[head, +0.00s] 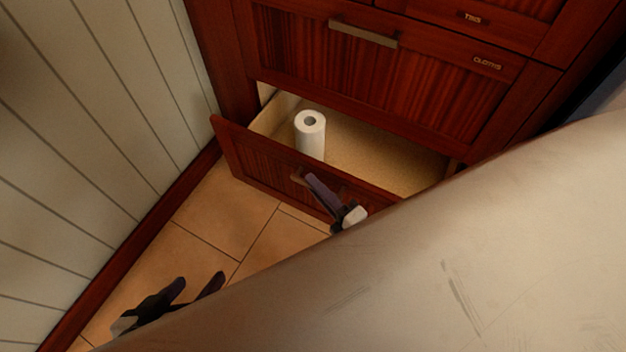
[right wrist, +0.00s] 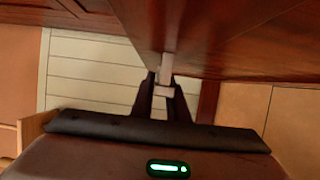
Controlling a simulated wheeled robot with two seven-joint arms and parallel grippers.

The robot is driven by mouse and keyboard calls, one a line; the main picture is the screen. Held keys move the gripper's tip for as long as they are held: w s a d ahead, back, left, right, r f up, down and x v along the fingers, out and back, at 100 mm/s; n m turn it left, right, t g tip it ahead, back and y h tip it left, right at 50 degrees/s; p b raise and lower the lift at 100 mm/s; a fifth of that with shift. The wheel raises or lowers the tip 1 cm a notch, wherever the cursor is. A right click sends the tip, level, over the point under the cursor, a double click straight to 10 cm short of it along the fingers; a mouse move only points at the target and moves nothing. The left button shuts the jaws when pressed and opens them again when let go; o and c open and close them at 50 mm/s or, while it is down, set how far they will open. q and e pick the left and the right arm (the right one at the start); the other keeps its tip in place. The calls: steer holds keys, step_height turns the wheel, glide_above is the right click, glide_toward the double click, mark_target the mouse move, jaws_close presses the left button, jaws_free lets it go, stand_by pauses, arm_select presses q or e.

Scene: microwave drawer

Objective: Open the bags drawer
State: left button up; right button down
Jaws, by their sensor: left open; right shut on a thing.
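The lowest drawer (head: 262,168) is pulled partly out, with its pale inside and a white paper roll (head: 311,134) standing in it. Its label is not visible, so I cannot read whether it says bags. My right gripper (head: 311,178) is at the drawer's front and shut on its handle (head: 299,176). In the right wrist view the fingers (right wrist: 165,82) close around the pale handle (right wrist: 167,66). My left gripper (head: 203,283) is open and empty, low over the floor at the left, away from the drawer.
A closed drawer labelled CLOTHS (head: 400,75), with a metal handle (head: 363,33), is directly above. A white panelled wall (head: 90,130) stands at the left. Tiled floor (head: 210,220) lies clear before the open drawer. My own body blocks the lower right.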

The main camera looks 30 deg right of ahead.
stand_by(0.3)
steer(key=c, duration=1.7)
jaws_free()
steer(key=shift+s, duration=0.1)
